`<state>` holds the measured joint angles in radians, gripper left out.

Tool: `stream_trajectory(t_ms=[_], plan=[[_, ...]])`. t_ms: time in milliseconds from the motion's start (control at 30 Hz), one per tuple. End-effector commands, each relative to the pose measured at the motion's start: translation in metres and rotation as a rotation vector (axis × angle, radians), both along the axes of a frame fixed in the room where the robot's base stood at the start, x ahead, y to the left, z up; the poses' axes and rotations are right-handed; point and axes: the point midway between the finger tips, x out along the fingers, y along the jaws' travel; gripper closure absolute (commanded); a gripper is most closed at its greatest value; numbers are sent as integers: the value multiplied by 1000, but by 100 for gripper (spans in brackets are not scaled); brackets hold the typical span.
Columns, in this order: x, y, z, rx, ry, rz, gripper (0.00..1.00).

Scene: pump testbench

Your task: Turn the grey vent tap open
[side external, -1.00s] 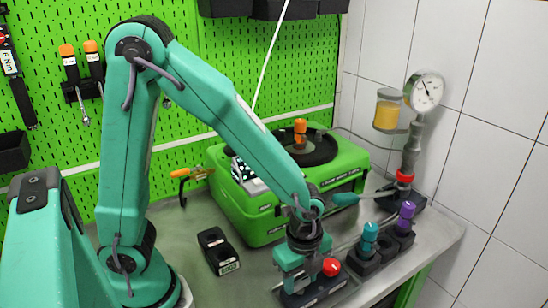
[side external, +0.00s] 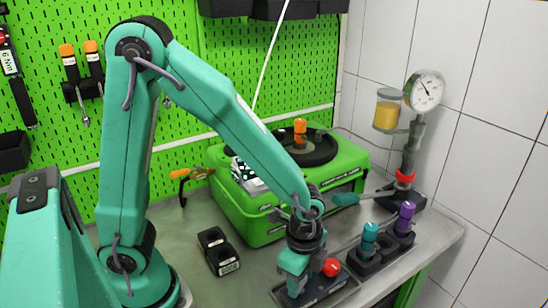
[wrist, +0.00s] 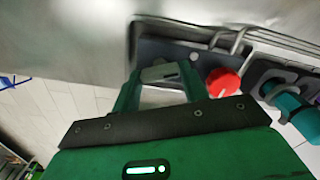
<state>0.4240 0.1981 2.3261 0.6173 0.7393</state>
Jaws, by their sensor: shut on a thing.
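My gripper (side external: 293,278) points down at the dark base plate (side external: 325,290) at the front of the bench. In the wrist view my gripper's teal fingers (wrist: 160,82) are closed around a small grey piece, the grey vent tap (wrist: 159,72). In the side view the fingers hide the tap. A red knob (side external: 331,267) sits on the same plate just right of the fingers; it also shows in the wrist view (wrist: 222,82). How far the tap is turned cannot be made out.
A black holder (side external: 366,266) with a teal piece (side external: 370,237) and a purple piece (side external: 406,215) stands close on the right. A green case (side external: 255,225) is behind. A gauge (side external: 427,90) on a pipe stands at the back right. A black double block (side external: 218,252) lies left.

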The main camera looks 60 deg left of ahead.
Motion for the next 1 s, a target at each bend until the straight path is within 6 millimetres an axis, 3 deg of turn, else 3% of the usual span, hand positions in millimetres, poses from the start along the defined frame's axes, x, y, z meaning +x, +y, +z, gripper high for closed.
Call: stream_trajectory(t_ms=[1000], plan=[[0, 0, 1, 0, 0, 950, 79]])
